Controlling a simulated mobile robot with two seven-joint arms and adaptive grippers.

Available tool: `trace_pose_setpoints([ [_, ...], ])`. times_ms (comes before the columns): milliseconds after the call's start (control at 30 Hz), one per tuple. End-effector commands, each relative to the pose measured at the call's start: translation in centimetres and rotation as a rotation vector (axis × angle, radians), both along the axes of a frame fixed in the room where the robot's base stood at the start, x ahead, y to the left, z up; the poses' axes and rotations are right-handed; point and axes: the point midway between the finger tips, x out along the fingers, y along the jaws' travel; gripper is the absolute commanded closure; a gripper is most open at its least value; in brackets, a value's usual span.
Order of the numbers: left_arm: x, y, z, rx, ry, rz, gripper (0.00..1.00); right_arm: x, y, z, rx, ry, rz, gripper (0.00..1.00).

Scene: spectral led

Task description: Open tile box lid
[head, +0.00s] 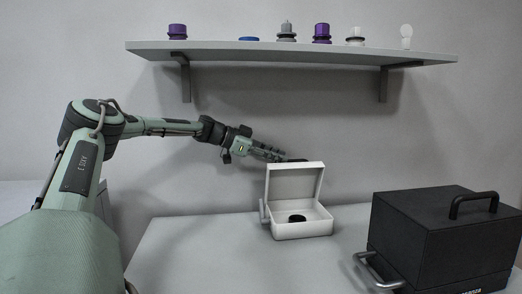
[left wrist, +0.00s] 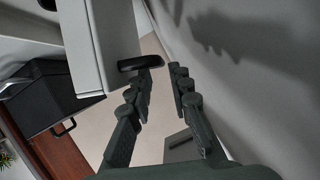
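The white tile box (head: 302,229) stands on the table with its lid (head: 296,182) raised roughly upright. A small black round piece (head: 297,218) lies inside. My left gripper (head: 290,158) is at the lid's top edge, partly behind it in the head view. In the left wrist view, the white lid (left wrist: 92,50) fills the upper left, with a dark tab (left wrist: 140,62) at its edge. The left gripper's fingers (left wrist: 160,73) are apart with nothing between them. One fingertip is close to the tab; I cannot tell whether they touch. My right gripper is not in view.
A black case (head: 430,235) with handles stands at the table's right. A shelf (head: 290,53) above holds purple, grey and white small parts and a bulb (head: 406,36). The table (head: 190,255) left of the box is clear. The wall is close behind.

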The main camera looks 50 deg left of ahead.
Motion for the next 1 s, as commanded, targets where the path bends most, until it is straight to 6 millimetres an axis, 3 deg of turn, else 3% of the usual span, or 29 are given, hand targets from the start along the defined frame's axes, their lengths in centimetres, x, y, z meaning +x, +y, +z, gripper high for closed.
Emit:
trace_pose_setpoints([
  [500,-4.9,1.7,2.3,-0.001,-0.003,0.001,0.80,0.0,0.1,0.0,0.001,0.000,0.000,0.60],
  [1000,-5.3,1.9,2.4,-0.001,-0.001,0.001,0.80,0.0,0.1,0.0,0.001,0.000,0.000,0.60],
])
